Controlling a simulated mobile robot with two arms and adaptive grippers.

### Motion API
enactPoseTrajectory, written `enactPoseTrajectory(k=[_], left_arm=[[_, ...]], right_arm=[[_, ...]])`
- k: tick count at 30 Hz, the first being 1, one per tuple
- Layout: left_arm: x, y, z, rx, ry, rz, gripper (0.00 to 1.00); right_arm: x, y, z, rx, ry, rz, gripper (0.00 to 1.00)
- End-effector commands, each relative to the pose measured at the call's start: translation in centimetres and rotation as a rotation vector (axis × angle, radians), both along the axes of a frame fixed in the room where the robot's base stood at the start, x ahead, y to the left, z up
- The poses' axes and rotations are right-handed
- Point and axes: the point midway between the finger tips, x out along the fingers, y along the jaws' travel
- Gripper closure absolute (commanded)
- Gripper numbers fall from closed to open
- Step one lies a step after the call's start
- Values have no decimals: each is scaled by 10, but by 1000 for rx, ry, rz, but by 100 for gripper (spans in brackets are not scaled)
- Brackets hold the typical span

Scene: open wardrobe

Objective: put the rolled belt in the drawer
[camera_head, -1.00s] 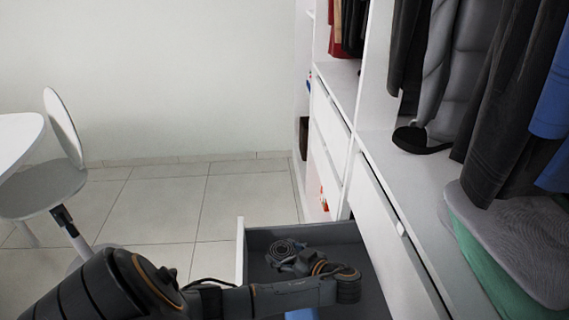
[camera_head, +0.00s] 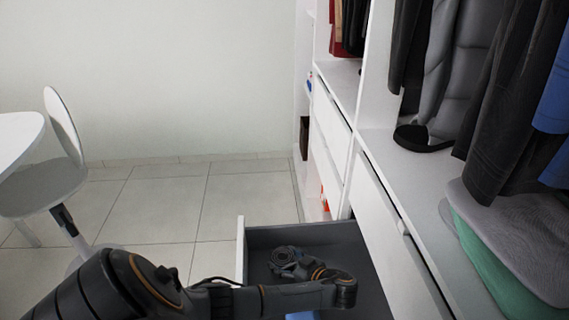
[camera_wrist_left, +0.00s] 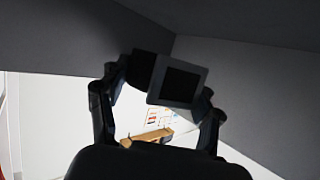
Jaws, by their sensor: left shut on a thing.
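The rolled belt (camera_head: 284,258) is a dark, grey-patterned coil at the tip of my left gripper (camera_head: 295,264), inside the outline of the open drawer (camera_head: 332,233). The gripper is shut on it, and I cannot tell whether the belt touches the drawer floor. In the left wrist view, the fingers of my left gripper (camera_wrist_left: 160,85) close around a dark, square-looking piece with a grey rim (camera_wrist_left: 182,83), perhaps part of the belt. My forearm hides the front part of the drawer. My right gripper is not in view.
A blue item (camera_head: 302,315) shows at the drawer's near part, partly hidden by my arm. The white wardrobe (camera_head: 377,228) with hanging clothes (camera_head: 515,95) stands at right. A white chair (camera_head: 50,185) is at left. The tiled floor (camera_head: 180,215) between is clear.

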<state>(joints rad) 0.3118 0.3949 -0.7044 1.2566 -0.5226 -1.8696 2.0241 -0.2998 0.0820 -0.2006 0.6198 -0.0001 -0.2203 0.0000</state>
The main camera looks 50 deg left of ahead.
Motion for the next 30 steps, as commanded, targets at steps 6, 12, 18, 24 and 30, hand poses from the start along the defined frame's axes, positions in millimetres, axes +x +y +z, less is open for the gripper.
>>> enactPoseTrajectory(k=[6, 12, 18, 24, 30], left_arm=[[0, 0, -5, 1, -1, 1, 72], [0, 0, -5, 1, 0, 1, 12], [0, 0, -5, 1, 0, 1, 12], [1, 1, 5, 2, 0, -1, 12], [0, -25, 15, -5, -1, -2, 12]], right_arm=[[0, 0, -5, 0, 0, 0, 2], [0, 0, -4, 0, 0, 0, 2], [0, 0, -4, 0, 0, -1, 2], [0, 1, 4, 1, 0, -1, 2], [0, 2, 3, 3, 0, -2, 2]])
